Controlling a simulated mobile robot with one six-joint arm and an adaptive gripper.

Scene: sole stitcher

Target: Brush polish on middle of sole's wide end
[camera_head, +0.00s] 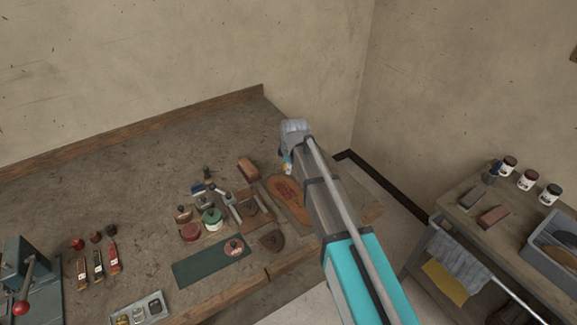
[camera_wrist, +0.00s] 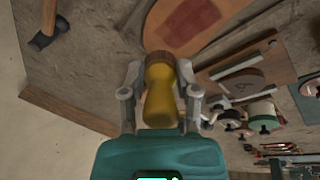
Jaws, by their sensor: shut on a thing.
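The tan sole (camera_head: 290,200) lies on the workbench near its right side, partly hidden by my arm. In the wrist view the sole (camera_wrist: 193,22) is at the top, with a dark reddish patch on it. My gripper (camera_wrist: 160,78) is shut on a brush (camera_wrist: 160,100) with a rounded yellow handle and a brown end pointing toward the sole. The brown end overlaps the sole's near edge in the picture; I cannot tell whether they touch. In the head view my gripper (camera_head: 287,165) is small and partly hidden, just beyond the sole's far end.
A green mat (camera_head: 205,262) lies in front. A hammer (camera_wrist: 47,30) shows at the wrist view's upper left. A side table (camera_head: 480,220) with jars stands at right.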

